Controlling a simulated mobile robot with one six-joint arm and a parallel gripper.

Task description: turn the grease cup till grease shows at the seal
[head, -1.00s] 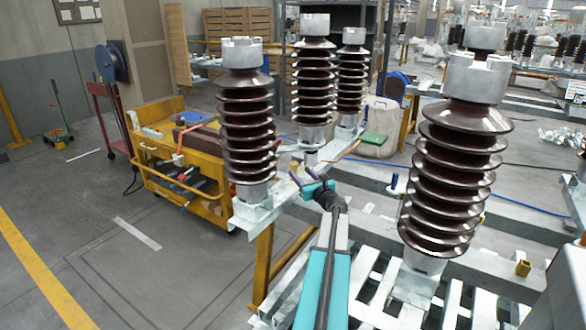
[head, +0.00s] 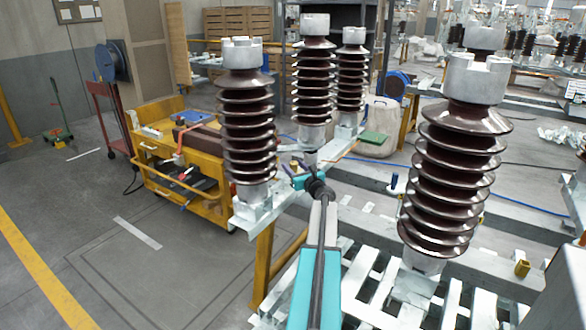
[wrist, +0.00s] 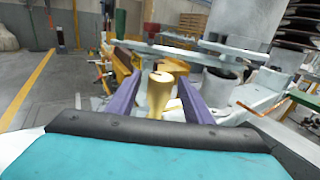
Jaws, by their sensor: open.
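A brass-coloured grease cup (wrist: 160,93) stands upright in the middle of the wrist view. My gripper (wrist: 160,78) is open, with one purple finger on each side of the cup. Gaps show between the cup and both fingers, so the jaws are not closed on it. In the head view, my gripper (head: 295,168) is at the steel frame, just right of the front left insulator. The cup shows there only as a tiny yellowish spot (head: 293,164). I cannot make out the seal or any grease.
Tall brown ribbed insulators stand close by, one left of my gripper (head: 248,125) and a larger one at right (head: 455,180). A yellow tool cart (head: 180,165) is at left. Steel slats (head: 370,285) lie beneath my arm. The floor at left is open.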

